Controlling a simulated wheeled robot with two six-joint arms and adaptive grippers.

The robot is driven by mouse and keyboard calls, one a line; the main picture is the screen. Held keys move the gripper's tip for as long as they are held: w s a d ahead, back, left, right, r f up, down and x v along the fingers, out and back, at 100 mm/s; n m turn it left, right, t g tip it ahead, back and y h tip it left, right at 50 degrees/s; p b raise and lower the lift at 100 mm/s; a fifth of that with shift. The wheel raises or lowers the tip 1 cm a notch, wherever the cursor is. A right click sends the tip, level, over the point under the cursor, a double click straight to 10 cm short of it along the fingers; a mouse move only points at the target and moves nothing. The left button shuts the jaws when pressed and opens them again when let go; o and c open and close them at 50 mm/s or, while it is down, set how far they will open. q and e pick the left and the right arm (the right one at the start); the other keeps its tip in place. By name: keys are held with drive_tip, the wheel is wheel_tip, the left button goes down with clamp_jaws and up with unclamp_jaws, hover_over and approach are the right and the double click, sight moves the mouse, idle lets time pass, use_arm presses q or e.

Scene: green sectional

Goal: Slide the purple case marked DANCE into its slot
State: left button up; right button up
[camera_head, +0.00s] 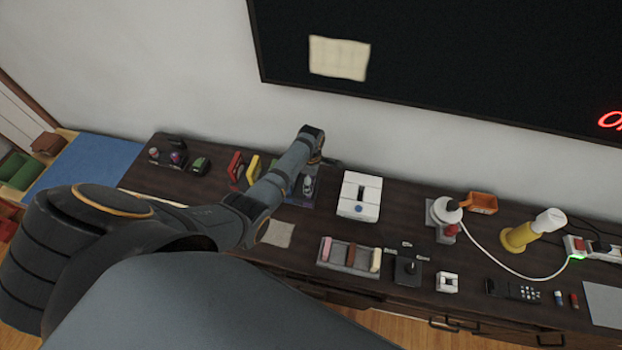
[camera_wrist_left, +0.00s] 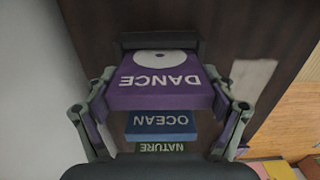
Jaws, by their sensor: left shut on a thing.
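The purple case marked DANCE (camera_wrist_left: 162,94) is between the two fingers of my left gripper (camera_wrist_left: 160,82), which is shut on it. Its lettering appears upside down in the left wrist view. Below it in that view are a blue case marked OCEAN (camera_wrist_left: 160,122) and a green case marked NATURE (camera_wrist_left: 160,147). A dark bar (camera_wrist_left: 158,42) lies just beyond the purple case. In the head view my left gripper (camera_head: 314,162) is over the back of the dark table, and my arm hides much of the case row. I cannot tell how far the case sits in a slot.
A red case (camera_head: 235,167) and a yellow case (camera_head: 252,168) stand left of my forearm on the dark table (camera_head: 400,215). A white box (camera_head: 359,195) is close on the right. A grey tray (camera_head: 348,257) with several coloured pieces lies in front. The wall is behind.

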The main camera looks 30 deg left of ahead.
use_arm(q)
drive_tip(key=shift+f+b, duration=0.4)
drive_tip(key=shift+f, duration=0.2)
drive_tip(key=o, duration=1)
drive_tip(key=shift+o, duration=0.2)
drive_tip(key=shift+r, duration=0.35)
wheel_tip(320, 180, up, 11)
drive_tip(key=shift+r, duration=0.2)
